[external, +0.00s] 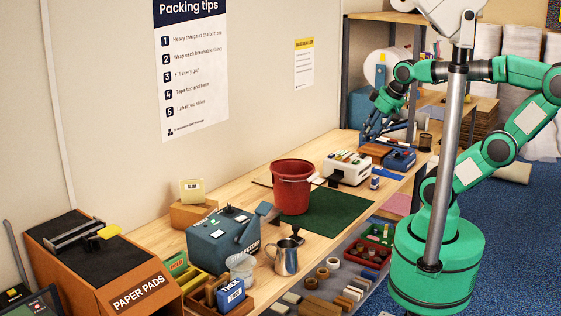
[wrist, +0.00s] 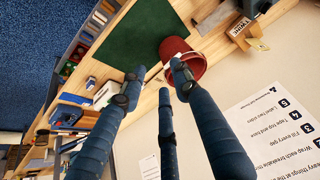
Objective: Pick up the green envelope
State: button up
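I cannot make out a green envelope for certain in either view. A flat green mat (external: 335,215) lies on the bench, partly under a red bucket (external: 291,190); the mat also shows in the wrist view (wrist: 135,35). My gripper (external: 369,132) is above the far part of the bench, beyond the white machine (external: 347,167). In the wrist view its blue fingers (wrist: 155,82) are spread apart, with nothing seen between them.
A blue device (external: 400,159) stands under my gripper's side of the bench. A blue feeder machine (external: 222,238), a metal jug (external: 286,257) and a paper pads box (external: 104,262) crowd the near end. The wall runs along the back of the bench.

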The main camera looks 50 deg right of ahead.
jog(key=o, duration=0.4)
